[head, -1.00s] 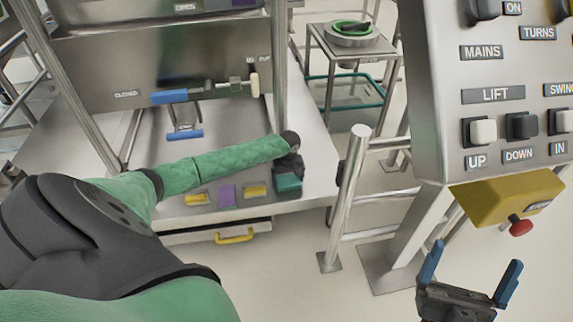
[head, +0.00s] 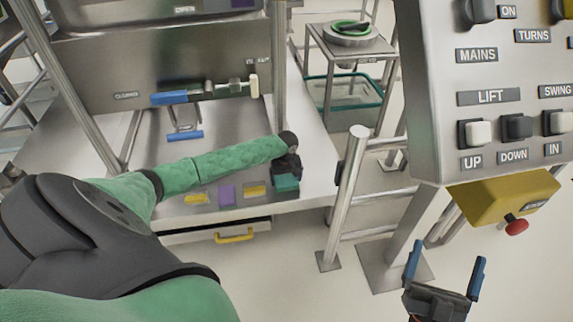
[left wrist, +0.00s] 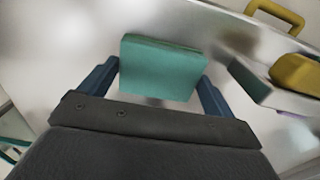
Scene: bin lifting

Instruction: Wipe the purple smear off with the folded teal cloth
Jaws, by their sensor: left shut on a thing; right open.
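The folded teal cloth (head: 287,183) is held at the front right corner of the steel table (head: 308,150). My left gripper (head: 288,170) is shut on it. In the left wrist view the cloth (left wrist: 162,68) sits between the blue fingers, over pale metal; I cannot tell whether it touches the surface. My right gripper (head: 446,253) is open and empty, in front of the control panel.
A control panel (head: 440,110) with switches and a yellow box (head: 502,200) with a red button stand at the right. A steel rail post (head: 345,190) rises right of the table. A yellow drawer handle (head: 234,236) is below the table edge. A small stand (head: 350,45) is behind.

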